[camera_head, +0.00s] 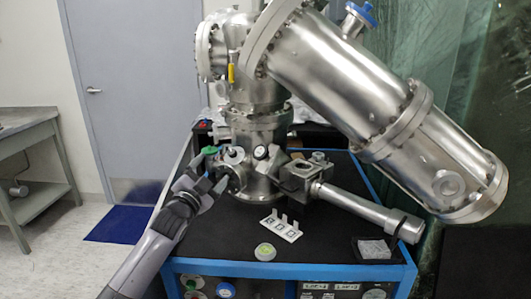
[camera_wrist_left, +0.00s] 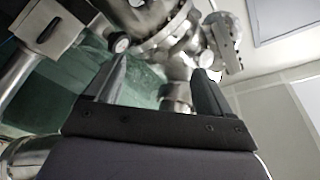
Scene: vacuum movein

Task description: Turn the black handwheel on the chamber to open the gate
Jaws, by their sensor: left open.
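The steel chamber (camera_head: 258,165) stands on the black-topped cart. My left gripper (camera_head: 211,172) is open at the chamber's left side, close to a flanged port (camera_head: 232,157). A green knob (camera_head: 209,150) shows just above its fingers. In the left wrist view the open fingers (camera_wrist_left: 161,76) have nothing visible between them in the grip, with steel chamber parts (camera_wrist_left: 165,35) beyond the tips. I cannot clearly pick out the black handwheel; a small round dark-rimmed part (camera_head: 260,152) sits on the chamber front. My right gripper is not in view.
A steel tube (camera_head: 365,208) with a black ring reaches out to the right. A white bracket (camera_head: 281,226), a small round container (camera_head: 265,252) and a black tray (camera_head: 362,257) are on the cart top (camera_head: 320,245). A large steel cylinder (camera_head: 370,95) overhangs the right side.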

